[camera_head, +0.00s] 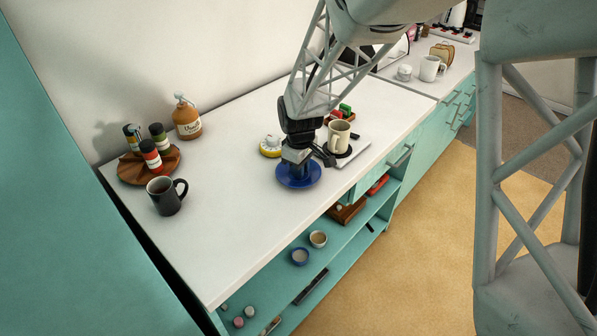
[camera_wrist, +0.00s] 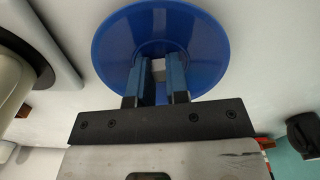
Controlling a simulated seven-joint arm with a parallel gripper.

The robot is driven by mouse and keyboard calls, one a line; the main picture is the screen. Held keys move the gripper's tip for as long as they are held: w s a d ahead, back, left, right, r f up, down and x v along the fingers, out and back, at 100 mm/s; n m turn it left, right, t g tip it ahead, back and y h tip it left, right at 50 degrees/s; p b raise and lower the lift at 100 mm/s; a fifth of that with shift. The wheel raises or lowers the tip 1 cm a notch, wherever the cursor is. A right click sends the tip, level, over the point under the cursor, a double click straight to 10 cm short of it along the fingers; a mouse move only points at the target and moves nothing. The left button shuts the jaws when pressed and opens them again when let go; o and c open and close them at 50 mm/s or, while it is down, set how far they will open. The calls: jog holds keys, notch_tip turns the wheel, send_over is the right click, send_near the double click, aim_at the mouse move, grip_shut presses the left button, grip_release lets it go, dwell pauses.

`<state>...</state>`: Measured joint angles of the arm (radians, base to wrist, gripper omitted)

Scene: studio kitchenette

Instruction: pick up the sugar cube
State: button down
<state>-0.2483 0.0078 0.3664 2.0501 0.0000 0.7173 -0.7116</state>
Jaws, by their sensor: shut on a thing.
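The sugar cube (camera_wrist: 158,65) is a small whitish block between my gripper's fingertips (camera_wrist: 158,72) in the wrist view. My gripper is shut on it, over the middle of a round blue saucer (camera_wrist: 107,42). Only part of the cube shows between the fingers. In the head view my gripper (camera_head: 298,172) points down at the blue saucer (camera_head: 287,183) on the white counter, and the cube is hidden there. I cannot tell whether the cube still touches the saucer.
A cream mug (camera_head: 339,136) stands on a pale tray (camera_head: 361,142) just right of my gripper. A yellow-and-white item (camera_head: 270,147) sits behind it. The counter's left front is clear.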

jog(key=shift+r, duration=0.1)
jog(key=shift+r, duration=0.4)
notch_tip(320, 180, up, 3)
jog(key=shift+f, duration=0.1)
jog(key=s+d, duration=0.2)
jog(key=s, duration=0.5)
jog(key=s+d+r, duration=0.1)
jog(key=s, duration=0.7)
jog(key=shift+s+d, duration=0.25)
jog(key=shift+d, duration=0.15)
jog(key=shift+r, duration=0.1)
